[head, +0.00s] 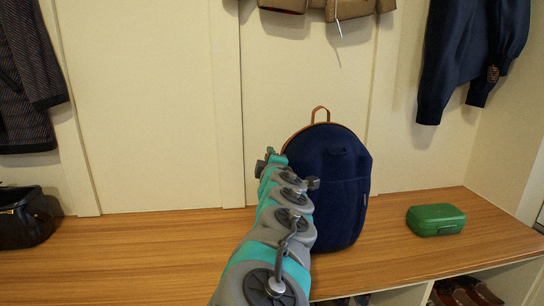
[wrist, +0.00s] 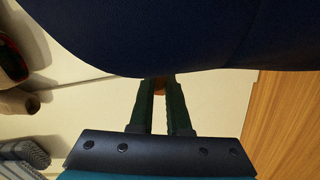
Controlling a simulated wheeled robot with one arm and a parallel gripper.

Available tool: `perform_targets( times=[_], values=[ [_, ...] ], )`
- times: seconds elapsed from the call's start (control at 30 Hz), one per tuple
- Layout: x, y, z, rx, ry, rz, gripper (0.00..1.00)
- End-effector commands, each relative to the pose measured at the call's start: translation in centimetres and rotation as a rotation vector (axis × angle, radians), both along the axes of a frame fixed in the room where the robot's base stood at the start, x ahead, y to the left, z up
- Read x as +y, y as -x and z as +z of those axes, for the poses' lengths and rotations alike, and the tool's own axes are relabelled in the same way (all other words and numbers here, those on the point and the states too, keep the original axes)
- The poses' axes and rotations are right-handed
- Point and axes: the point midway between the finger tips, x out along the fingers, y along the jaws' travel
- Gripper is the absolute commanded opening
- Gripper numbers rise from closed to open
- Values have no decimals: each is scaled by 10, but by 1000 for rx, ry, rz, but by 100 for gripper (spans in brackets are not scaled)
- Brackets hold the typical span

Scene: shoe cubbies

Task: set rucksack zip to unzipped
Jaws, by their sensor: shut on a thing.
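The dark blue rucksack (head: 340,190) stands upright on the wooden bench, with a tan loop on top and an orange-brown zip line (head: 300,131) along its upper left edge. My gripper is at the rucksack's left side, its fingertips hard to make out in the head view behind my arm. In the wrist view my gripper (wrist: 159,84) has its two dark fingers close together, with the tips at the rucksack's edge (wrist: 180,35). A small orange-brown piece, apparently the zip pull (wrist: 159,91), shows between them. How far the zip is open cannot be seen.
A green box (head: 436,220) sits right of the rucksack on the bench (head: 150,260). A black bag (head: 25,215) is at the far left. Coats hang on the wall at both sides. Shoes (head: 465,292) fill the cubbies below.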

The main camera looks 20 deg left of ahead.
Motion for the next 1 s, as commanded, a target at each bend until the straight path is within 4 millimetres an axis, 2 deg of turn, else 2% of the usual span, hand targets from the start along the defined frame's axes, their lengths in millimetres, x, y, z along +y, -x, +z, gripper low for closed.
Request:
perform_targets(
  times=[0.5,0.53,0.8,1.0],
  values=[
    [0,0,-2,-10,15,0,0],
    [0,0,-2,-10,15,0,17],
    [0,0,-2,-10,15,0,46],
    [0,0,-2,-10,15,0,46]
  ],
)
